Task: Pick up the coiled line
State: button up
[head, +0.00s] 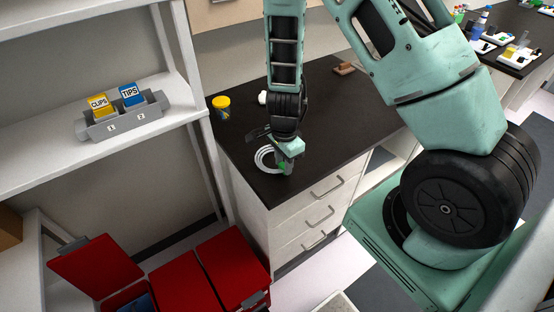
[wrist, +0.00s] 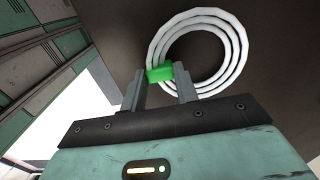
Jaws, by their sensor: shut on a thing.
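The coiled line (head: 262,158) is a white ring of several loops with a green clip. In the head view it is at the dark counter's near left corner, partly hidden by my gripper. In the wrist view the coil (wrist: 238,50) shows whole, with the green clip (wrist: 160,73) on its near left side. My gripper (head: 286,165) points down at the coil. In the wrist view my gripper (wrist: 162,80) has its two fingers on either side of the green clip, shut on it. I cannot tell whether the coil touches the counter.
The dark counter (head: 320,110) carries a yellow jar (head: 221,107), a small white object (head: 262,97) and a brown block (head: 344,69) behind. Drawers (head: 318,215) are below. A white shelf (head: 60,160) with labelled bins stands left. Red bins (head: 188,285) stand on the floor below.

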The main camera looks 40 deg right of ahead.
jog(key=shift+r, duration=0.1)
notch_tip(320, 180, up, 10)
jog(key=shift+p, duration=0.4)
jog(key=shift+o, duration=0.2)
